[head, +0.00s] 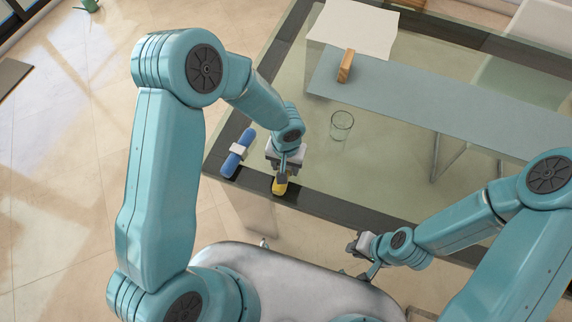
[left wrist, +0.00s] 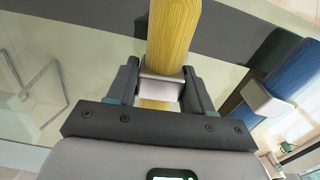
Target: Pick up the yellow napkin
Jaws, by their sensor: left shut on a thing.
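The yellow napkin (head: 279,188) is rolled up, with a pale band around it. It is at the dark near border of the glass table. My left gripper (head: 283,175) is over it, shut on it. In the left wrist view the yellow roll (left wrist: 173,38) runs between the two fingers of the left gripper (left wrist: 162,85), which sit either side of the pale band. I cannot tell whether the napkin touches the table. My right gripper (head: 362,250) is in front of the table's near edge, away from the napkin; its jaws are too small to read.
A blue napkin roll (head: 236,156) with a white band lies left of the left gripper, also in the left wrist view (left wrist: 298,70). A drinking glass (head: 341,124) stands behind. A wooden block (head: 346,66), a white sheet (head: 352,30) and a grey runner (head: 440,92) are farther back.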

